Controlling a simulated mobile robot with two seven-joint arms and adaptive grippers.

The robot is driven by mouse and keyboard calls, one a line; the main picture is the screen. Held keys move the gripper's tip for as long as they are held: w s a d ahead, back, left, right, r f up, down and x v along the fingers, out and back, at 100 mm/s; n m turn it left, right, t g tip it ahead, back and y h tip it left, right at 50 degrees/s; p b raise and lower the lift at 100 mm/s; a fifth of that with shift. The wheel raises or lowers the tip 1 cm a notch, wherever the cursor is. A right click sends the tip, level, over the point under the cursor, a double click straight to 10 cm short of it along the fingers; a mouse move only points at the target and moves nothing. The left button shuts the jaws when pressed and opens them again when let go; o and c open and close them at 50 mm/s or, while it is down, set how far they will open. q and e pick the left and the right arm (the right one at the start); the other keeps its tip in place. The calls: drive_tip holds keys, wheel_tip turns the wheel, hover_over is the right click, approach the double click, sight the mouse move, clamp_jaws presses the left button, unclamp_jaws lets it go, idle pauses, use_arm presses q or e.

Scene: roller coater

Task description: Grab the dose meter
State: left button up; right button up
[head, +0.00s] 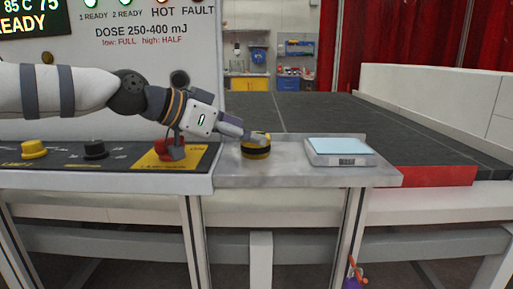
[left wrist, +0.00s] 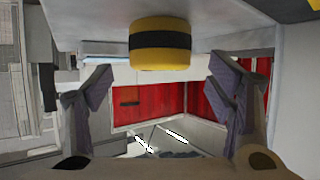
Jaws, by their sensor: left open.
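A round yellow puck with a black band, which looks like the dose meter (head: 256,150), sits on the metal shelf (head: 290,176). My left gripper (head: 242,134) reaches in from the left at the puck's upper left side, and part of the puck's top is hidden by it. In the left wrist view the puck (left wrist: 160,45) appears between and beyond the two spread fingers of my left gripper (left wrist: 158,80), with clear gaps on both sides. The left gripper is open and holds nothing. My right gripper is in neither view.
A flat device with a pale blue top (head: 340,148) lies right of the puck. Under my left arm, a red button (head: 168,146) sits on a yellow plate, with black (head: 95,149) and yellow (head: 33,149) knobs further left. A dark conveyor (head: 330,112) runs behind.

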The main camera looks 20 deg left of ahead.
use_arm(q)
drive_tip(key=x, duration=0.3)
drive_tip(key=shift+w+d+f, duration=0.15)
drive_tip(key=shift+d+f, duration=0.05)
drive_tip(key=shift+f, duration=0.05)
drive_tip(key=shift+r, duration=0.1)
drive_tip(key=shift+c, duration=0.4)
drive_tip(key=c, duration=1.4)
drive_tip(key=shift+o, duration=0.2)
